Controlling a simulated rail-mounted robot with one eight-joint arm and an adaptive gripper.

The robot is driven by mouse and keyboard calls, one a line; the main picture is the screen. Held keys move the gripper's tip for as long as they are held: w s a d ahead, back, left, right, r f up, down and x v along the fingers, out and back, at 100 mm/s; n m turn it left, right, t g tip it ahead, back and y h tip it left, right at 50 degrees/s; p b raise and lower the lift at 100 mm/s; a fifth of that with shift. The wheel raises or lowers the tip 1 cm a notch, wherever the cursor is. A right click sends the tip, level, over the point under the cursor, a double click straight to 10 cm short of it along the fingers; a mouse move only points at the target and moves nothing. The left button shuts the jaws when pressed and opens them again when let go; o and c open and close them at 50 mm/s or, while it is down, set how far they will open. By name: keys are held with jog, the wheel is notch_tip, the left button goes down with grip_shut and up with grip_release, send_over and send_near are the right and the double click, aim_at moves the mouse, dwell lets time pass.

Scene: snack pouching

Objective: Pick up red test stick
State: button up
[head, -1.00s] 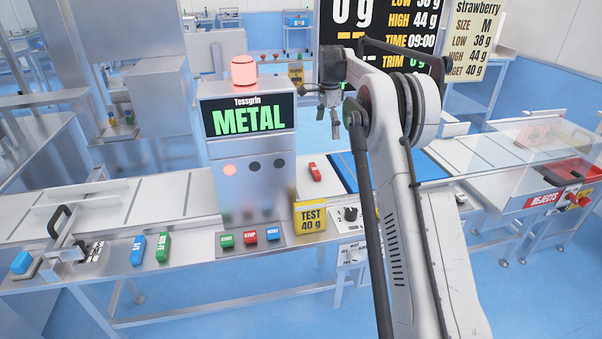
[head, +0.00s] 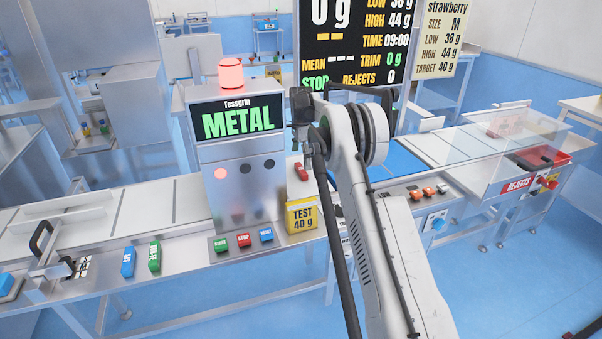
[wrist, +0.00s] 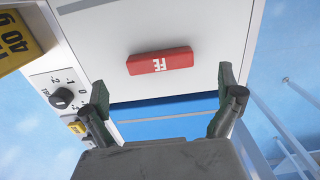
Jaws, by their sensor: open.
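The red test stick (wrist: 160,61), a small red block marked FE, lies flat on the pale surface of the line in the wrist view. In the head view the red stick (head: 301,172) is just right of the grey METAL detector (head: 245,185). My gripper (wrist: 163,82) is open, its two fingers spread on either side below the stick in the wrist view. Nothing is between the fingers, and they are apart from the stick. In the head view my arm hides most of the gripper.
A yellow TEST 40 g block (head: 302,216) stands close by at the front edge. The detector with a lit red lamp (head: 230,74) rises left of the stick. A blue belt (wrist: 165,118) lies beside it. Green and blue sticks (head: 154,256) lie further left.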

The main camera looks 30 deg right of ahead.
aim_at(301, 168)
jog(key=shift+f, duration=2.65)
jog(key=c, duration=1.4)
jog(key=shift+o, duration=0.2)
